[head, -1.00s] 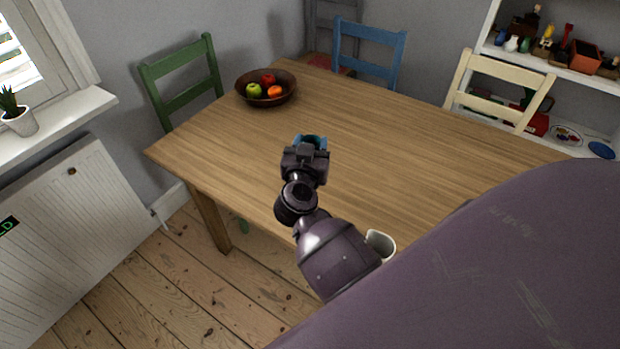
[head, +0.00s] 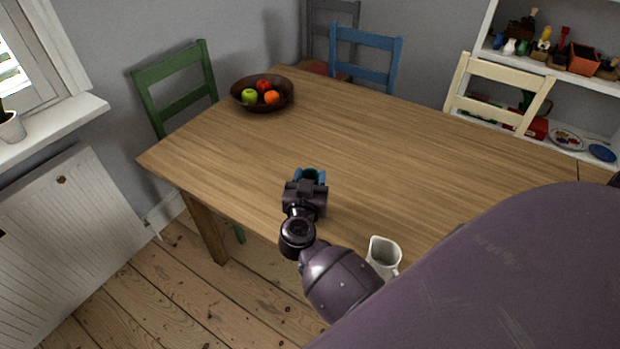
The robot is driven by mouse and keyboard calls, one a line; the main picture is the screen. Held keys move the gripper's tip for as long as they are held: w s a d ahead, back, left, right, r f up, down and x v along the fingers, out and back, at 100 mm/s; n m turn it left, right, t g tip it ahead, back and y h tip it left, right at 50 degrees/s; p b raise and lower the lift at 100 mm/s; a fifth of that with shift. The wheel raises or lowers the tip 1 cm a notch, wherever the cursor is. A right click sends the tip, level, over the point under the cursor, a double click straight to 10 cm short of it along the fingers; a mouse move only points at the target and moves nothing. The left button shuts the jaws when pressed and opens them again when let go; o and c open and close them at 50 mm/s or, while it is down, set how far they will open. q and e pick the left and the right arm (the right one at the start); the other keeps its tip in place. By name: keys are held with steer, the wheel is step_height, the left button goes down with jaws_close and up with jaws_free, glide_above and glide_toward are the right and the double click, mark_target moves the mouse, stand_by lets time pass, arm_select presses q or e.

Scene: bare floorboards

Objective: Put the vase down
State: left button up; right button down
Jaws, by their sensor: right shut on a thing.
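My right gripper (head: 310,180) is over the near left part of the wooden table (head: 400,140), seen from behind. It is shut on a blue thing, seemingly the vase (head: 313,174), of which only a small part shows beyond the jaws. The gripper and wrist hide the rest of it. I cannot tell whether its base touches the table or hangs just above it. My left gripper is not in view.
A brown bowl (head: 240,101) of fruit stands at the table's far left. A white jug (head: 382,255) stands near the front edge, close beside my right arm. Green (head: 176,100), blue (head: 366,42) and cream (head: 500,85) chairs surround the table. The tabletop's middle is clear.

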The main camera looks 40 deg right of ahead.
steer(key=shift+f, duration=0.15)
steer(key=c, duration=0.5)
jaws_free()
steer(key=shift+r, duration=0.2)
steer(key=v, duration=1.2)
steer(key=shift+p, duration=0.35)
